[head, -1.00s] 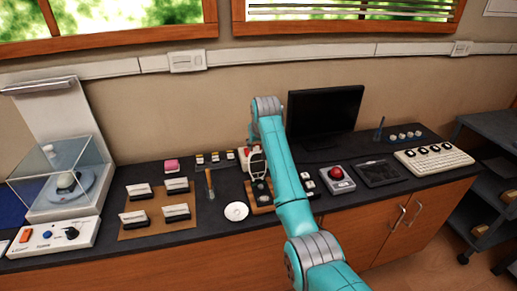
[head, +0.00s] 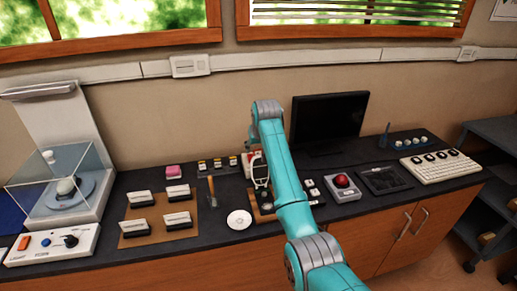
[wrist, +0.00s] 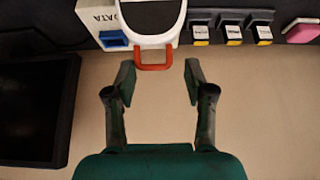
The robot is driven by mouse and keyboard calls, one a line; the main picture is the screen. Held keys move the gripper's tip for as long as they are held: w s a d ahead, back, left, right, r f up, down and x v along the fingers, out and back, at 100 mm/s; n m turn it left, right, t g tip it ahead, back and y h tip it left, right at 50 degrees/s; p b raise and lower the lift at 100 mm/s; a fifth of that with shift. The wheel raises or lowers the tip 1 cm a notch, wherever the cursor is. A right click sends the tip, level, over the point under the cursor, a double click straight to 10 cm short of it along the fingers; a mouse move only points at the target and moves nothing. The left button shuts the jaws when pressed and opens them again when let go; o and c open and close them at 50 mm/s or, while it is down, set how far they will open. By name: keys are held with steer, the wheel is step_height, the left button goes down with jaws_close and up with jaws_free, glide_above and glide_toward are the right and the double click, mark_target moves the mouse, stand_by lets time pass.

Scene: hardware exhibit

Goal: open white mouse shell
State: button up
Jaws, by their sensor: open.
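The white mouse shell (head: 259,171) shows in the head view as a white-rimmed oval with a dark inside, raised steeply above the brown board beside my arm. In the wrist view the white shell (wrist: 170,39) is at the top centre, with a red loop handle (wrist: 153,67) at its edge. My gripper (wrist: 160,75) is open; the handle lies between its fingertips, nearer the left one, and I see no grip on it. In the head view my gripper is mostly hidden around the end of my arm.
A white box marked DATA (wrist: 98,18) stands beside the shell. Small yellow-labelled blocks (wrist: 232,32) and a pink block (wrist: 302,31) are near. A dark monitor (head: 330,120) stands behind my arm. A white disc (head: 239,219) and a red-ball device (head: 343,182) flank the board.

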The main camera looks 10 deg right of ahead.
steer(key=shift+d+f, duration=0.1)
steer(key=shift+s, duration=0.1)
steer(key=shift+s+r, duration=0.2)
steer(key=shift+r, duration=0.2)
steer(key=v, duration=1.1)
